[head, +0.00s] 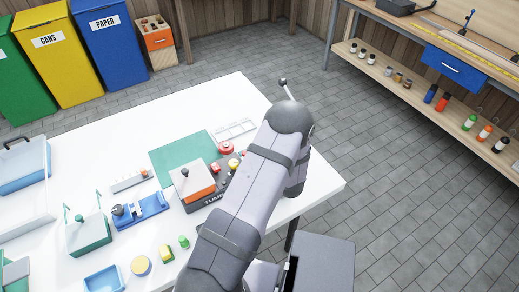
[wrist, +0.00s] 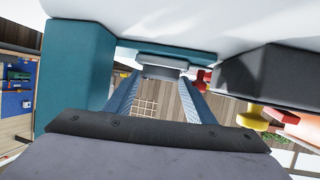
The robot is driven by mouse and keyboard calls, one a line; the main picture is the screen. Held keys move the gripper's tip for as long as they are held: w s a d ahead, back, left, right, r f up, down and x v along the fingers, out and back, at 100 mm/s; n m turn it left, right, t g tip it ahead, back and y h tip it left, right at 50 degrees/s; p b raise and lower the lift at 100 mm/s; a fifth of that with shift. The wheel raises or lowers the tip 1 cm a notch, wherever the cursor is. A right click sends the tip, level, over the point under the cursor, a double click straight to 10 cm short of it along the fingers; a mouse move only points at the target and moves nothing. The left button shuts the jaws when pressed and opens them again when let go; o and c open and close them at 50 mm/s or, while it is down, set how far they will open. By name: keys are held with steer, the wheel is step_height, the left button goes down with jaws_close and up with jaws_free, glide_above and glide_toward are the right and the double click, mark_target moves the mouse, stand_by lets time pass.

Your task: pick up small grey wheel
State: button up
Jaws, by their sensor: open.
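My gripper (wrist: 163,84) shows in the wrist view with its two blue-grey fingers apart and open. A small light-grey rounded piece (wrist: 163,71) lies at the far end between the fingertips, against a teal surface (wrist: 165,51). It may be the small grey wheel, but I cannot be sure. It does not look gripped; whether a finger touches it I cannot tell. In the head view my arm hides the gripper, and I cannot pick out the grey wheel there.
A teal block (wrist: 75,75) stands close left of the fingers in the wrist view. A dark box (wrist: 270,75) and a yellow knob (wrist: 252,118) are at right. In the head view the white table (head: 95,145) holds a green mat (head: 170,152) and several small fixtures.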

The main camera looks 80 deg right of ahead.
steer(key=c, duration=0.8)
steer(key=shift+r, duration=0.15)
step_height(320, 180, up, 18)
steer(key=shift+f+b, duration=0.1)
steer(key=shift+b, duration=0.25)
